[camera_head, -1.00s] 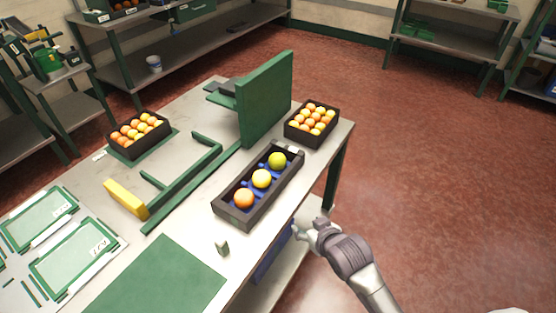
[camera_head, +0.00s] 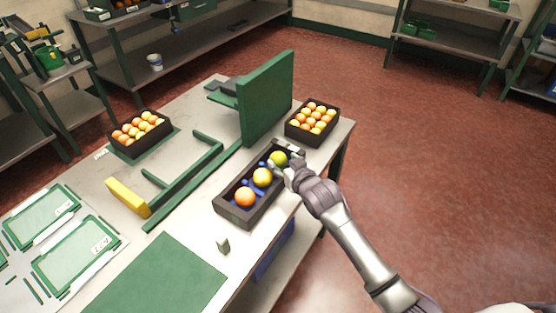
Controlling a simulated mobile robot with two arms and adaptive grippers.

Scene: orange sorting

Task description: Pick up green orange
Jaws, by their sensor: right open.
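The green orange (camera_head: 278,158) sits at the far end of a dark narrow tray (camera_head: 232,216) on the table. A yellow orange (camera_head: 262,177) and an orange one (camera_head: 245,197) lie in the same tray, nearer to me. My right gripper (camera_head: 287,166) is open at the right side of the green orange, its fingers close around that side. I cannot tell whether they touch it. The fingers hide a small part of the tray's right rim. My left gripper is not in view.
A crate of mixed oranges (camera_head: 290,134) stands behind the tray. Another full crate (camera_head: 119,148) stands at the table's left. A tall green panel (camera_head: 266,98) rises beside the tray's far end. A green mat (camera_head: 155,280) and yellow block (camera_head: 127,198) lie nearer.

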